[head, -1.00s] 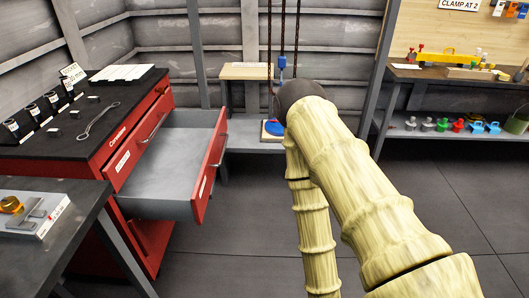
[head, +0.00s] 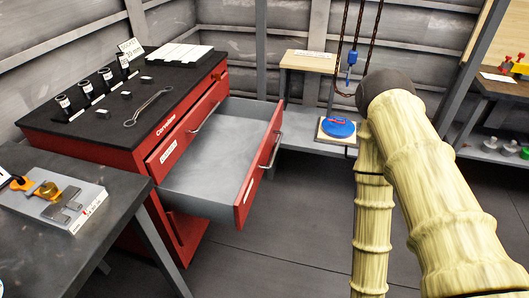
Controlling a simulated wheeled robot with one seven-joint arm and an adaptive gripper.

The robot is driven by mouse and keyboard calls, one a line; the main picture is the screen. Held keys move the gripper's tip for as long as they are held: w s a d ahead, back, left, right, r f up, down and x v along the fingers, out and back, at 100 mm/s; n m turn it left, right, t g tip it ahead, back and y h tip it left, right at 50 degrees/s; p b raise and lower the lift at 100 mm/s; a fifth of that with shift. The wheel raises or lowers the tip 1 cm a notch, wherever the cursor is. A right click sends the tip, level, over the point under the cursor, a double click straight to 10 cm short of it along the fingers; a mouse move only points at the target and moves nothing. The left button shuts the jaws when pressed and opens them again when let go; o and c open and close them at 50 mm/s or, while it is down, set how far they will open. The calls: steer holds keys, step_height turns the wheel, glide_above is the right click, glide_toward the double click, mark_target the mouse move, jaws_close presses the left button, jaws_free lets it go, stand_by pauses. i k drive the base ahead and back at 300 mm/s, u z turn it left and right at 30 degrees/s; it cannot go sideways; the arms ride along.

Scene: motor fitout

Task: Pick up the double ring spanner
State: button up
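A grey double ring spanner (head: 148,108) lies flat on the black top of the red tool cabinet (head: 112,138), at the left of the head view. It looks slim, with a ring at each end, and rests near the front edge of the top, above the open drawer. My gripper is out of the picture; only pale, bulky links of my arm show at the right. Nothing touches the spanner.
The cabinet's upper drawer (head: 212,180) stands open and looks empty. Dark sockets (head: 85,89) and a white tray (head: 175,53) share the cabinet top. A grey bench (head: 112,230) stands front left. A low shelf (head: 300,140) is behind. The floor (head: 270,250) right of the drawer is clear.

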mark_target(170, 89)
steer(key=z, duration=1.55)
steer(key=i, duration=1.15)
steer(key=u, duration=3.9)
